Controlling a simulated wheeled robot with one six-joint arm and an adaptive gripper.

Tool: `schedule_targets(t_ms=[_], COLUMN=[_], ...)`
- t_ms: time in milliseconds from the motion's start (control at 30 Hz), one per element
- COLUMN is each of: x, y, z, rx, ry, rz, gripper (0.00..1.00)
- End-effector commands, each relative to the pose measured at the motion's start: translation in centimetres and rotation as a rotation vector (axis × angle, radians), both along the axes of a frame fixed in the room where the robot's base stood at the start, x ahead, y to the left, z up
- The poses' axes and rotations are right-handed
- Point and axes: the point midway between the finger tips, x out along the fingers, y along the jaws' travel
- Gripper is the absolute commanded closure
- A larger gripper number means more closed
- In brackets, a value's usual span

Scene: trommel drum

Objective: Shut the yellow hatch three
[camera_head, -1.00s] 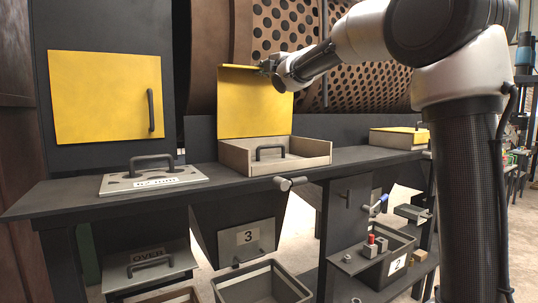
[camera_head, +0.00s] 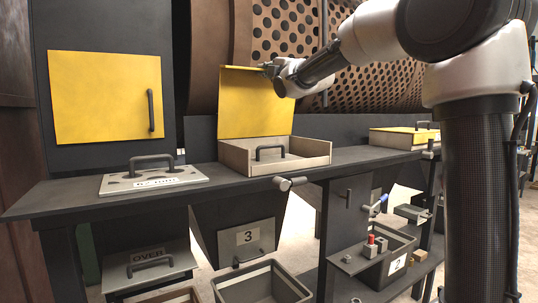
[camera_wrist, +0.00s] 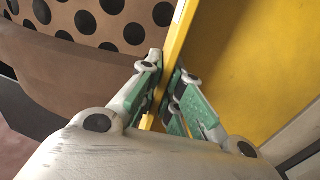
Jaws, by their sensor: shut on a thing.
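The yellow hatch (camera_head: 255,104) above the bin labelled 3 stands upright, open, at the back of a pale box frame (camera_head: 305,153). A dark handle (camera_head: 270,152) shows inside the frame. My gripper (camera_head: 268,68) is at the hatch's top right corner. In the wrist view my gripper (camera_wrist: 164,88) has its green-padded fingers on both sides of the yellow hatch's edge (camera_wrist: 178,40), shut on it. The fingertips' exact contact is partly hidden in the head view.
A dark bench (camera_head: 100,205) runs below. A plate with a handle (camera_head: 152,181) lies on it at left, and another yellow hatch (camera_head: 402,136) lies flat at right. The perforated drum (camera_head: 285,30) is behind.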

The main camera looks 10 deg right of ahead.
Motion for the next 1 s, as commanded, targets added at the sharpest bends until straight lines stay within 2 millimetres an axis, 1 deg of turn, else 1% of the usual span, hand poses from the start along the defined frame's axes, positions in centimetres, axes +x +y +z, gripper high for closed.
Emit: schedule_targets(t_ms=[33,200,567,1000], x=[-0.2,-0.9,-1.0,-3.3], y=[0.0,-0.3,-0.4,-1.1], z=[-0.4,-0.6,-0.6,-1.9], rx=[0.004,0.012,0.015,0.051], ry=[-0.006,-0.037,-0.045,-0.151], rz=[0.0,-0.001,-0.002,-0.001], gripper=[1.0,1.0,1.0,1.0])
